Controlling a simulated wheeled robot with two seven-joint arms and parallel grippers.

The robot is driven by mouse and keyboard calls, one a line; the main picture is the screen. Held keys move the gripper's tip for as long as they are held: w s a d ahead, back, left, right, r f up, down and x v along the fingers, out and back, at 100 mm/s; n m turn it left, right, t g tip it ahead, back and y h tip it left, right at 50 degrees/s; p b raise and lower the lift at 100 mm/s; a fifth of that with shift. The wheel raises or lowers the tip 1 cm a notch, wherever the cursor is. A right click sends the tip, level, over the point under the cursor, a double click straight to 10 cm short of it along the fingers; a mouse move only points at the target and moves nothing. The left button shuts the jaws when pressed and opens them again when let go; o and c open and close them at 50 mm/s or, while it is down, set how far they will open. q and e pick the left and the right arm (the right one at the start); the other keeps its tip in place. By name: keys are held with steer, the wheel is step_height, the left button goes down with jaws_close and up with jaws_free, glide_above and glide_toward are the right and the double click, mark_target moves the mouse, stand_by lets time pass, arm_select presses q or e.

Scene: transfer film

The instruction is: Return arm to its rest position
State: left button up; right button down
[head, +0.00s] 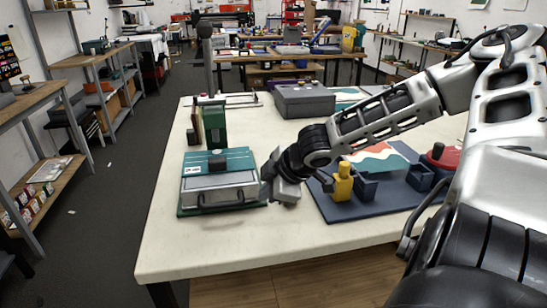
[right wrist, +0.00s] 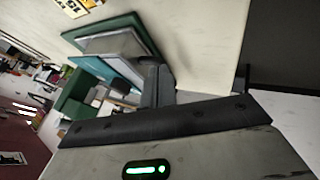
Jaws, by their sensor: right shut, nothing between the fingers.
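My right arm comes in from the right in the head view, reaching across the table over the dark blue tray. My right gripper (head: 270,183) is shut and empty, just right of the teal and grey press-like box (head: 219,178) with its dark front handle. I cannot tell whether they touch. In the right wrist view the gripper's dark fingers (right wrist: 155,84) show beside the tilted teal and grey box (right wrist: 115,50). My left gripper is not in view.
The pale table (head: 180,247) is clear at its front left. A dark blue tray (head: 335,213) holds a yellow bottle (head: 343,181), dark blocks and a red round thing (head: 443,157). Green and dark red upright binders (head: 213,124) and a grey case (head: 304,101) stand behind.

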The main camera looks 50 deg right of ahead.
steer(key=v, duration=0.3)
steer(key=shift+f, duration=0.1)
steer(key=shift+n+g+y, duration=0.6)
steer(key=shift+g+y, duration=0.1)
steer(key=shift+y, duration=0.2)
steer(key=s+a+f, duration=0.1)
steer(key=a+f, duration=0.5)
steer(key=s+a+f, duration=0.1)
steer(key=a+f, duration=0.2)
steer(key=shift+s+a+f, duration=0.1)
steer(key=shift+s, duration=0.2)
steer(key=s+a+f+m, duration=0.1)
steer(key=s+a+f, duration=0.15)
steer(key=a, duration=0.25)
steer(key=s+a+f, duration=0.2)
steer(key=a+f, duration=0.1)
steer(key=a, duration=0.3)
steer(key=s+a+f+m+g+h, duration=0.2)
steer(key=s+f+m, duration=0.1)
steer(key=s+m, duration=0.45)
steer(key=w+a+f+t+y, duration=0.2)
steer(key=w+a+f+t, duration=0.2)
steer(key=f, duration=0.5)
steer(key=shift+w+a+n+t+y, duration=0.3)
steer(key=shift+w+a+n+t, duration=0.1)
steer(key=shift+t, duration=0.6)
